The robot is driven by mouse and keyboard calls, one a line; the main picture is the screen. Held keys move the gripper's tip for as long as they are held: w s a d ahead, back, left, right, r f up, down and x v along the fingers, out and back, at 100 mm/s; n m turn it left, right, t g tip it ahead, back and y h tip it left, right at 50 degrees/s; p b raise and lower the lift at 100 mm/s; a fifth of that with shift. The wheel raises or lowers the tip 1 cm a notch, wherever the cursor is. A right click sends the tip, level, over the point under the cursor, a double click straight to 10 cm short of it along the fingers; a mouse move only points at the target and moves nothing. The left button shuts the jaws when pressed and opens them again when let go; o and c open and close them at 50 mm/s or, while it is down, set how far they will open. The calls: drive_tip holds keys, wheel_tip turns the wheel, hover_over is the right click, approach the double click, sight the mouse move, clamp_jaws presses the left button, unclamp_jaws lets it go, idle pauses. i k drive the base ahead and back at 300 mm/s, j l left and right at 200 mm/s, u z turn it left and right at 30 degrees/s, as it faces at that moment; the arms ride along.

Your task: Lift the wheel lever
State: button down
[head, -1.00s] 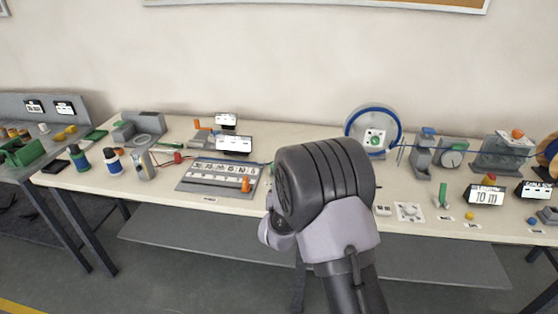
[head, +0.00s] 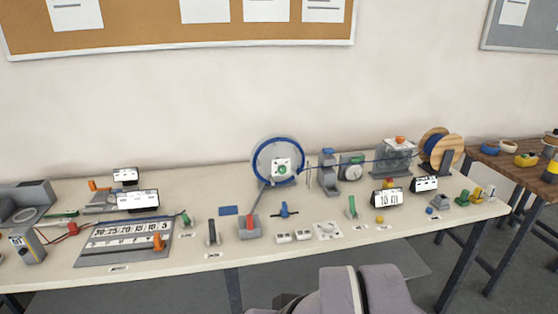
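Which part is the wheel lever is not clear from this view. A wheel with a blue rim (head: 278,162) stands upright at the back of the table, with a white plate and green knob at its centre. Several small levers stand in front of it: a dark upright one (head: 212,232), a red one on a grey base (head: 249,226), a blue T-shaped one (head: 284,210) and a green one (head: 352,207). None is touched by my arm. Only a grey and dark part of my arm shows at the bottom edge; my gripper's fingers are not in view.
A brown table (head: 515,178) stands at right. The front edge is mostly clear.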

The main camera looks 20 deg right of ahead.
sight(351, 198)
drive_tip(key=z, duration=1.2)
drive_tip(key=i+l+u, duration=0.1)
drive_tip(key=i+l, duration=0.2)
drive_tip(key=i, duration=0.25)
drive_tip(key=i+l, duration=0.35)
drive_tip(key=i, duration=0.2)
drive_tip(key=i+l+u, duration=0.15)
drive_tip(key=i+l, duration=0.2)
drive_tip(key=i, duration=0.2)
